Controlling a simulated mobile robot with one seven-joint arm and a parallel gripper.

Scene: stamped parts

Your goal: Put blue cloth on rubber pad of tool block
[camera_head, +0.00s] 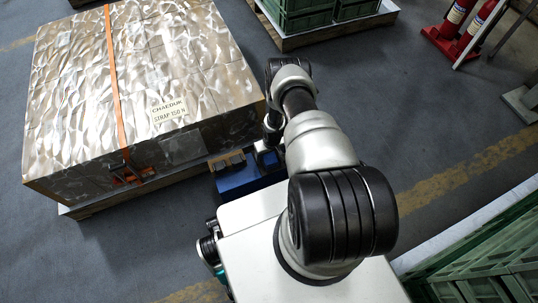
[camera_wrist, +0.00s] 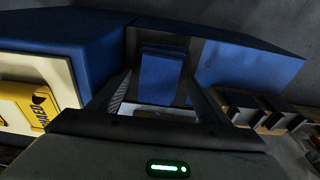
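A blue tool block (camera_head: 248,182) stands on the floor beside the large crate. It fills much of the wrist view, with blue faces at left (camera_wrist: 70,50) and right (camera_wrist: 248,66). Between these faces is a dark area, apparently the rubber pad (camera_wrist: 182,40). A small folded blue cloth (camera_wrist: 160,74) shows in front of it, between my fingers. My gripper (camera_wrist: 160,88) has its fingers apart, one on each side of the cloth. I cannot tell whether they touch it, or whether the cloth rests on the pad.
Tan blocks (camera_head: 228,162) sit along the tool block, and similar ones show in the wrist view (camera_wrist: 262,110). The large strapped crate (camera_head: 130,80) stands close by. Green crates (camera_head: 480,265) are at lower right. Open floor lies right of my arm.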

